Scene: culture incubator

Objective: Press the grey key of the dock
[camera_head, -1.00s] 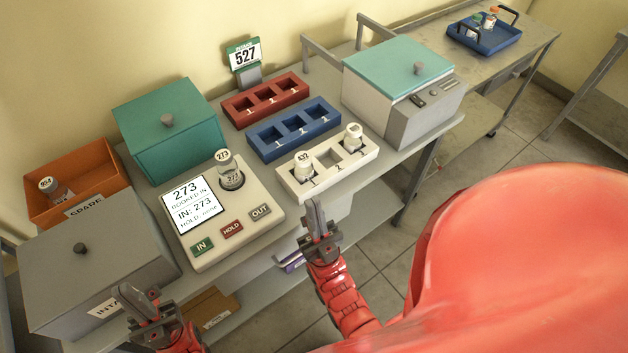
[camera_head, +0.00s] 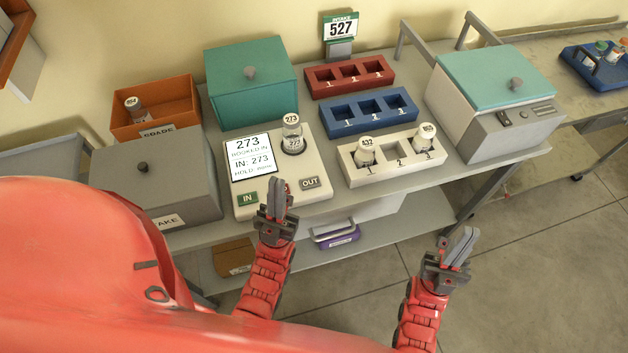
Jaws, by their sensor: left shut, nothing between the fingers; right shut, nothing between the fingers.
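The dock (camera_head: 318,207) is a cream block on the bench. Its screen (camera_head: 250,157) reads "273 BOOKED IN, IN: 273, HOLD: none". A vial labelled 273 (camera_head: 291,126) stands upright in its round well. The grey key (camera_head: 310,183), marked OUT, is at the dock's front right and uncovered. The green IN key (camera_head: 247,199) is at the front left. My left gripper (camera_head: 277,186) is shut and empty at the dock's front edge, left of the grey key, hiding the red HOLD key. My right gripper (camera_head: 464,238) is shut and empty, out over the floor in front of the bench.
A white rack (camera_head: 402,177) with two vials stands right of the dock, with blue (camera_head: 369,124) and red (camera_head: 349,92) racks behind. A teal box (camera_head: 250,95), an orange spare bin (camera_head: 177,97) and a grey intake box (camera_head: 155,185) stand left. A teal-lidded incubator (camera_head: 492,123) stands right.

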